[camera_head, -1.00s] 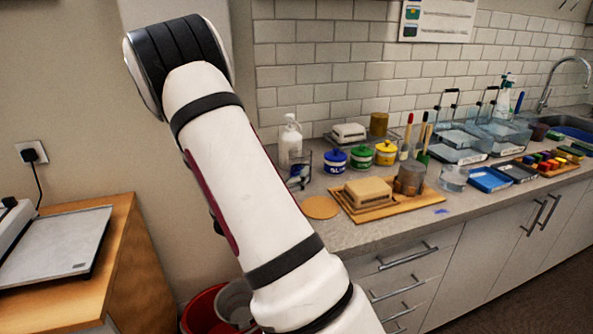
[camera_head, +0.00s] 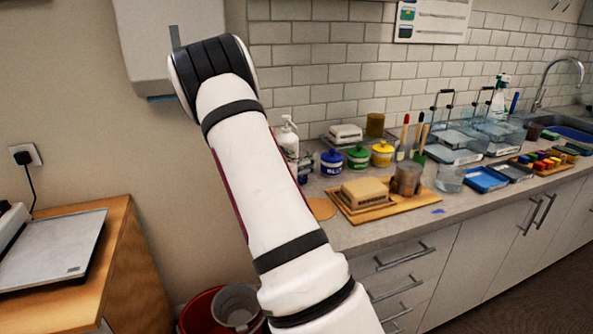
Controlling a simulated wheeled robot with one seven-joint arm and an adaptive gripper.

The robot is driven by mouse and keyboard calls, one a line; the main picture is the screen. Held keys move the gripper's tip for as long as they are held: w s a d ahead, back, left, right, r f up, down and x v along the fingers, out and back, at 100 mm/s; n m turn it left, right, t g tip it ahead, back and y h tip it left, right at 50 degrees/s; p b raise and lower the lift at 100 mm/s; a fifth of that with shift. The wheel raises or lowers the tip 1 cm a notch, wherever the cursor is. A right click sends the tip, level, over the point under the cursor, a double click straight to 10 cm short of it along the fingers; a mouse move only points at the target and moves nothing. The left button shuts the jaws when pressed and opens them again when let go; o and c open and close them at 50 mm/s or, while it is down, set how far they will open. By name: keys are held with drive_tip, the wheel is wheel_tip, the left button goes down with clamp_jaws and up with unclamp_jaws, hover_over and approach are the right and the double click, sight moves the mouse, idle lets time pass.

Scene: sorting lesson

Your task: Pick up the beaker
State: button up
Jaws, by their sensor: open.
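A clear glass beaker (camera_head: 450,179) stands upright on the grey counter, right of a wooden board. A brownish see-through vessel (camera_head: 407,178) stands on the board's right part; I cannot tell whether it is also a beaker. My white arm rises from the bottom middle and bends at a black joint at upper left, well left of the beaker. My gripper is out of sight beyond that joint.
The wooden board (camera_head: 385,208) carries a beige block (camera_head: 365,192). Behind are blue (camera_head: 332,163), green (camera_head: 358,157) and yellow (camera_head: 382,153) pots and brushes. A blue tray (camera_head: 486,180) lies right of the beaker. The counter's front edge is mostly clear.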

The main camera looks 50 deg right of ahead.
drive_tip(key=c, duration=1.3)
drive_tip(key=shift+c, duration=0.6)
drive_tip(key=shift+r, duration=0.2)
